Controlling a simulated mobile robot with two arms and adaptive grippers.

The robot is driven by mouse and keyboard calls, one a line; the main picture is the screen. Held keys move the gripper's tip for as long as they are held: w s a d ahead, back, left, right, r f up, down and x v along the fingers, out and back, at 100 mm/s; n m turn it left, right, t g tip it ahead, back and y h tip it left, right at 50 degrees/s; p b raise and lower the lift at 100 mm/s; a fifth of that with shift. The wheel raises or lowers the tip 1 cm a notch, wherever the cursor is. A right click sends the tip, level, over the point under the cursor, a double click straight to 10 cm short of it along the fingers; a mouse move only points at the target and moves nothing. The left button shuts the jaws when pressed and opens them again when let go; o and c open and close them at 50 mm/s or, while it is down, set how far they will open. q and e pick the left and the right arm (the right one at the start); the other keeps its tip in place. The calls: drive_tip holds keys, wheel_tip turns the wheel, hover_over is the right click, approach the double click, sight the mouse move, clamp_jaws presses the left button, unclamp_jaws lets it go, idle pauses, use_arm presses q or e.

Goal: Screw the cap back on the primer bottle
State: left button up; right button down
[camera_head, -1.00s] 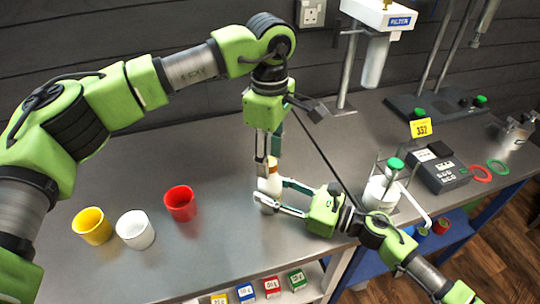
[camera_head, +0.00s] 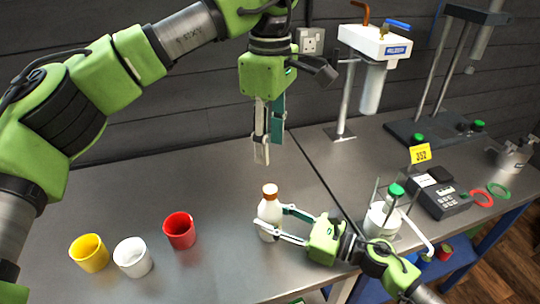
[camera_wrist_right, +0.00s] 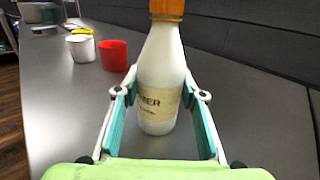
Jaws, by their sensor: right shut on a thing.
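The primer bottle (camera_head: 269,214) stands upright on the steel bench, white with a cream label. Its orange-brown cap (camera_head: 270,190) sits on the neck; how tight it is cannot be seen. My right gripper (camera_head: 272,226) is shut around the bottle's body from the right. In the right wrist view the bottle (camera_wrist_right: 160,75) is between the teal pads (camera_wrist_right: 160,115), the label partly reading "MER", and the cap (camera_wrist_right: 167,8) is cut off at the top. My left gripper (camera_head: 269,152) points down above the cap, clear of it and empty, its fingers apart.
Red (camera_head: 179,230), white (camera_head: 133,257) and yellow (camera_head: 89,253) cups stand left of the bottle. A green-topped vessel in a stand (camera_head: 384,218) and a dark device (camera_head: 440,196) stand to the right. Bench between cups and bottle is clear.

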idle(0.3)
drive_tip(key=c, duration=1.2)
unclamp_jaws()
drive_tip(key=shift+c, duration=0.2)
drive_tip(key=v, duration=1.2)
